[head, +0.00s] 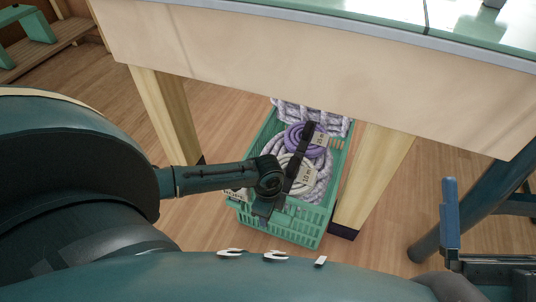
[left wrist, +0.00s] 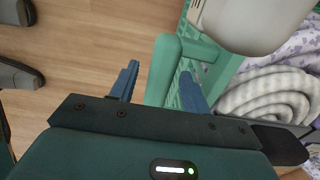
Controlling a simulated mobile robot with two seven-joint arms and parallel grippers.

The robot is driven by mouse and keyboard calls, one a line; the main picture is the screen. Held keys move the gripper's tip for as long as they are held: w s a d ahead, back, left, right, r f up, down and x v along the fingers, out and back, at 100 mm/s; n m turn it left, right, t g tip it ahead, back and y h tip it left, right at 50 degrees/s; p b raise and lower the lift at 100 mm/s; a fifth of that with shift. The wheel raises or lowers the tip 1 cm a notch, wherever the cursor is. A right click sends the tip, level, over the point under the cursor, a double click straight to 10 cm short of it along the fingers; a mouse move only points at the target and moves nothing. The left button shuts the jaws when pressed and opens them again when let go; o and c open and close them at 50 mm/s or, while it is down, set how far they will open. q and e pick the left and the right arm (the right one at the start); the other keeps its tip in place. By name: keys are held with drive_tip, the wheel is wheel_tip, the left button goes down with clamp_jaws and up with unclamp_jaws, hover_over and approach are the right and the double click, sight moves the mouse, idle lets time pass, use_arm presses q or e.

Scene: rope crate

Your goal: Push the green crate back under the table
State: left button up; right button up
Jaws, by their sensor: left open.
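The green crate (head: 290,227) stands on the floor between two wooden table legs, its back part under the table (head: 300,62) and its front end sticking out towards me. It holds coiled white and purple ropes (head: 305,138) with paper tags. My left gripper (left wrist: 157,86) is open at the crate's near end. In the left wrist view a green crate edge (left wrist: 161,70) shows between its two blue fingers; whether they touch it I cannot tell. In the head view my left wrist hides part of the crate. My right gripper (head: 450,208) is at the right, with one blue finger clear.
The left table leg (head: 168,112) stands beyond the crate's left side. The right leg (head: 372,180) is close beside its right side. A wooden shelf (head: 50,50) with a green item is at the far left. The wooden floor left of the crate looks clear.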

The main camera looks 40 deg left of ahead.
use_arm(q)
clamp_jaws()
idle(0.4)
